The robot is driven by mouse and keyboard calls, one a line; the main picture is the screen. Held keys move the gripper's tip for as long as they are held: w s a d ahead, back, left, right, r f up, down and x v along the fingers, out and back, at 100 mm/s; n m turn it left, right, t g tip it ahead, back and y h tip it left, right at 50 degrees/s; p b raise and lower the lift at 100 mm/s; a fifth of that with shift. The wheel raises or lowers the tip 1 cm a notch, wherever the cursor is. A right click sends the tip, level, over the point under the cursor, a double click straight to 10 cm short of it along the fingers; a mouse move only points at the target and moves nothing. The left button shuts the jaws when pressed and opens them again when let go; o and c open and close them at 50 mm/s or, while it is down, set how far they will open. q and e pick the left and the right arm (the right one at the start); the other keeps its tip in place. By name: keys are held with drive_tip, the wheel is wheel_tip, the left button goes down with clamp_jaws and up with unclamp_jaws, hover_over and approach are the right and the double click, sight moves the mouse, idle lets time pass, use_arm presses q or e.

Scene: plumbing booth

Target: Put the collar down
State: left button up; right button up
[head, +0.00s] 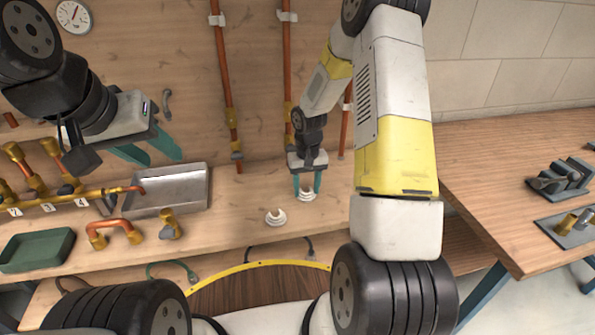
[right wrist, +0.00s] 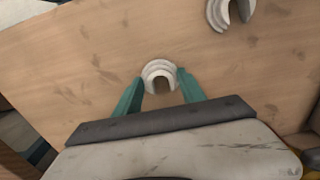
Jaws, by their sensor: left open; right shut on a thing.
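A white, C-shaped collar (head: 306,196) is between the fingertips of my right gripper (head: 307,187), which is shut on it and points down at the wooden bench. In the right wrist view the collar (right wrist: 160,68) shows between the two green fingers, its opening toward the gripper. It is at or very near the bench top; I cannot tell whether it touches. A second white collar (head: 275,217) lies on the bench just left of it, and shows at the top of the right wrist view (right wrist: 230,12). My left gripper (head: 165,160) is open and empty above the metal tray.
A metal tray (head: 206,190), a green tray (head: 38,268), a copper pipe bend (head: 113,225) and a brass valve (head: 168,230) are on the bench to the left. Copper pipes (head: 224,70) run up the back panel. Bare bench surrounds the collars.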

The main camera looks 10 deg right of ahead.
drive_tip(key=o, duration=1.3)
drive_tip(key=shift+f, duration=0.1)
drive_tip(key=shift+o, duration=0.2)
